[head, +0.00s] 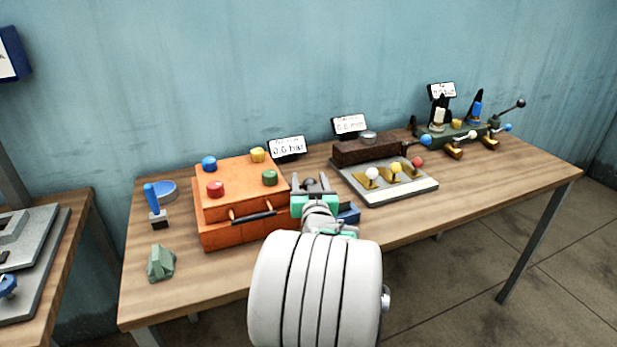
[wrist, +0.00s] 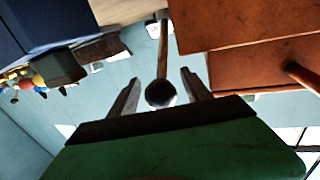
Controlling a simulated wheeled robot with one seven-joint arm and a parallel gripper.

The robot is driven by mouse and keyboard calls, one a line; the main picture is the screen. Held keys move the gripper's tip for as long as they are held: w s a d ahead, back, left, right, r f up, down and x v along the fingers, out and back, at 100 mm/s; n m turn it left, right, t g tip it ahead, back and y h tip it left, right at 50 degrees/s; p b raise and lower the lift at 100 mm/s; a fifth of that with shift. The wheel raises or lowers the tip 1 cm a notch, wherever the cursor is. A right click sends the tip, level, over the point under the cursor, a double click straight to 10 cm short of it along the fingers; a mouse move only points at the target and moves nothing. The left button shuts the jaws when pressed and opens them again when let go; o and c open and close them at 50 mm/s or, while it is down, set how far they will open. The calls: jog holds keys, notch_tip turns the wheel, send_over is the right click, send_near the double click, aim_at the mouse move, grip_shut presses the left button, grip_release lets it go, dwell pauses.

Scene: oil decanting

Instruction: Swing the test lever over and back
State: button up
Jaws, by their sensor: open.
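In the wrist view, a lever with a thin brown rod (wrist: 164,45) and a dark ball knob (wrist: 160,93) stands between the orange case (wrist: 250,60) and a dark blue block (wrist: 40,22). I take it to be the test lever. My gripper (wrist: 160,77) is open, with one finger on each side of the knob and a visible gap at both. The fingers do not appear to touch it. In the head view my gripper (head: 311,183) is at the right side of the orange case (head: 240,190), and the lever is mostly hidden there.
A panel (head: 410,192) with white, yellow and red knobs stands right of my gripper. A green valve stand (head: 440,137) with another black-knobbed lever (head: 519,104) is at the far right. The table's front right is clear.

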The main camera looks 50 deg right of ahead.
jog(key=shift+w+d, duration=0.4)
grip_shut()
dwell(0.4)
dwell(0.8)
